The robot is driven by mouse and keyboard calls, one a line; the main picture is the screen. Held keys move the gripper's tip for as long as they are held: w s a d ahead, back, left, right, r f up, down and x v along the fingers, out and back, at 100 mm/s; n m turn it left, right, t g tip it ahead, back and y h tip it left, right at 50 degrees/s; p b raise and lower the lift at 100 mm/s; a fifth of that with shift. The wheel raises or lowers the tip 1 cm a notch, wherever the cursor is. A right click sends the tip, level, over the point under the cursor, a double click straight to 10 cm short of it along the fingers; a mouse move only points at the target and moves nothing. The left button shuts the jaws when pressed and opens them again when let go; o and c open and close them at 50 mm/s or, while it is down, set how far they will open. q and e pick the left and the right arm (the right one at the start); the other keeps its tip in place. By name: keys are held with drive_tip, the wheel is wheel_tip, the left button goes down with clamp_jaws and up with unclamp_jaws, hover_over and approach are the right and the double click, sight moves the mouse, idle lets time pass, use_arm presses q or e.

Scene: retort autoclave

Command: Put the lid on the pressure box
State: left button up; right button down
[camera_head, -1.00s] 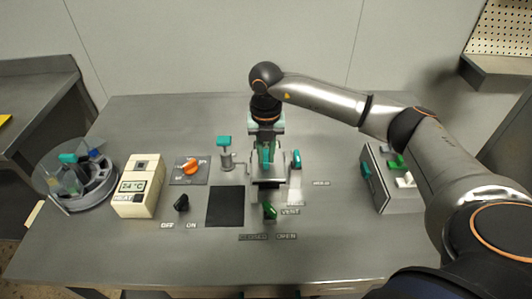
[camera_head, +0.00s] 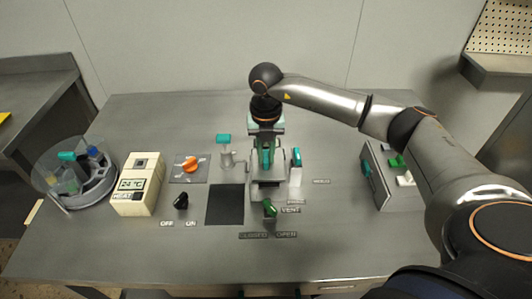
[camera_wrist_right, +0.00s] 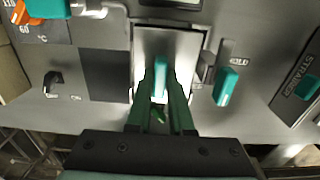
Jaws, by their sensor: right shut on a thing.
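My right gripper (camera_wrist_right: 161,100) is shut on the teal handle (camera_wrist_right: 160,72) of the lid, a light grey plate (camera_wrist_right: 180,46). In the head view the gripper (camera_head: 267,158) comes down from above at the table's middle, with the lid (camera_head: 270,184) under it. The pressure box is largely hidden beneath the lid and gripper. I cannot tell whether the lid is seated on it. A teal-topped clamp (camera_head: 297,157) stands close to the right of the lid, and another teal-topped clamp (camera_head: 224,139) stands to the left. My left gripper is not in view.
A dark square pad (camera_head: 225,205) lies left of the lid. A green vent knob (camera_head: 269,209) is in front of it. A cream heater box (camera_head: 136,184), an orange dial (camera_head: 190,165) and a round clear container (camera_head: 78,176) are left. A strainer box (camera_head: 394,178) is right.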

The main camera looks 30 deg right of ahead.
drive_tip(key=shift+f, duration=0.1)
idle(0.3)
drive_tip(key=shift+c, duration=1.6)
unclamp_jaws()
drive_tip(key=shift+r+p, duration=2.65)
drive_tip(key=shift+r, duration=0.9)
